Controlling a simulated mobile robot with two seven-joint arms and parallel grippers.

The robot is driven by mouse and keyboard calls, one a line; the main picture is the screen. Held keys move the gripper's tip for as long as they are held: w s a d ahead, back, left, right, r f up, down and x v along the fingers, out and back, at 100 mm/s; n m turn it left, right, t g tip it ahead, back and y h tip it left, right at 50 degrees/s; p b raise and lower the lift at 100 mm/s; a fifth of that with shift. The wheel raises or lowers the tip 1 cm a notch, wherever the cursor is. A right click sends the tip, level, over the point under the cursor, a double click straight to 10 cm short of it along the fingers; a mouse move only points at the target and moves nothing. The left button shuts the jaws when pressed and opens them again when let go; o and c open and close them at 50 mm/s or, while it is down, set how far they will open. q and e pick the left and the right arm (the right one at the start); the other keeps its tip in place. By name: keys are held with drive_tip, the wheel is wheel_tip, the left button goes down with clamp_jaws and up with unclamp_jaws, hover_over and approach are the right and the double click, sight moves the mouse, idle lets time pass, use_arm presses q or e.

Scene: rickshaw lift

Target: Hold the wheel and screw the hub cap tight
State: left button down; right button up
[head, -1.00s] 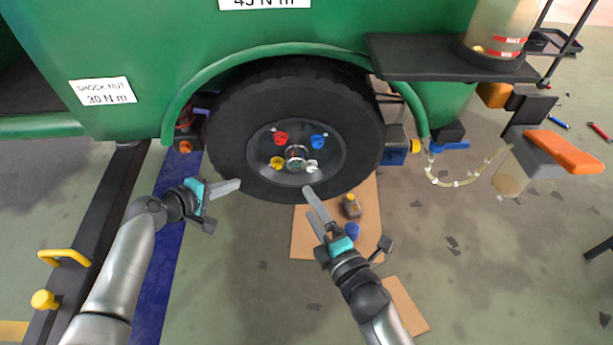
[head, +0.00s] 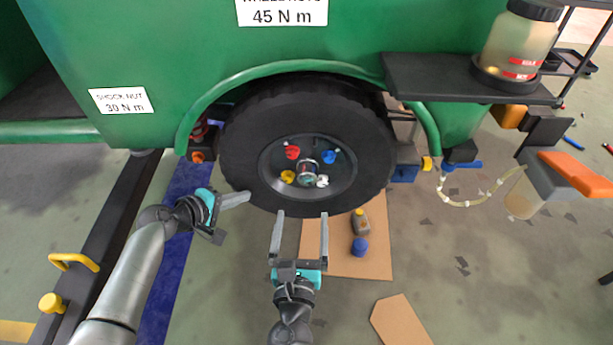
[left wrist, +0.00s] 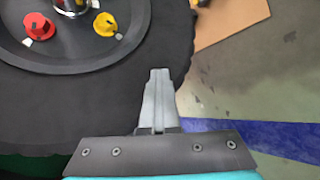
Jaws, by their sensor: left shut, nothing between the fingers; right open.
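The black wheel (head: 250,130) sits under the green fender, with coloured nuts in red, blue, yellow and white around its hub (head: 308,169). No separate hub cap can be made out; the hub centre looks metallic with a reddish part. My left gripper (head: 247,196) is shut and empty at the tyre's lower left edge. In the left wrist view its closed fingers (left wrist: 158,90) lie over the tyre (left wrist: 115,95); I cannot tell whether they touch. My right gripper (head: 302,216) is open and empty, its fingers pointing up at the bottom of the tyre, below the hub.
A cardboard sheet (head: 350,265) lies on the floor with a small bottle (head: 361,221) and a blue cap (head: 359,247). A black shelf (head: 440,82) with a fluid reservoir (head: 517,48) juts out at upper right.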

sight(306, 180)
drive_tip(key=w, duration=1.2)
drive_tip(key=shift+d+r, duration=0.2)
drive_tip(key=shift+d, duration=0.2)
drive_tip(key=c, duration=1.4)
drive_tip(key=shift+o, duration=0.2)
drive_tip(key=m, duration=0.4)
drive_tip(key=shift+s, duration=0.1)
drive_tip(key=shift+m, duration=2.4)
